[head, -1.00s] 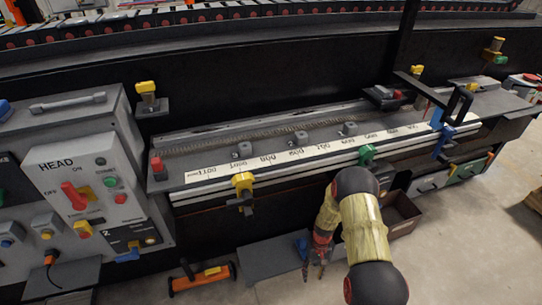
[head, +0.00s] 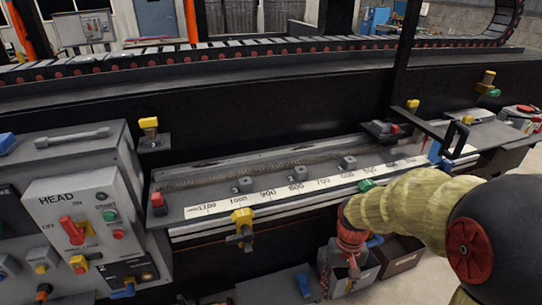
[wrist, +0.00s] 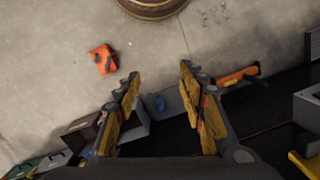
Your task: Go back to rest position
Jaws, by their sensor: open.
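My gripper (head: 349,264) hangs in front of the machine bench in the head view, below the ruler's right half. In the wrist view my gripper (wrist: 158,85) shows two yellow-padded fingers spread apart with nothing between them. It points down toward the concrete floor. My yellow-sleeved arm crosses the right side of the head view and hides part of the bench's front edge.
The bench carries a long white ruler (head: 305,187) and a grey control box marked HEAD (head: 85,215). A chain track (head: 200,53) runs behind. An open bin (head: 400,258) stands low beside my gripper. An orange object (wrist: 104,59) lies on otherwise open floor.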

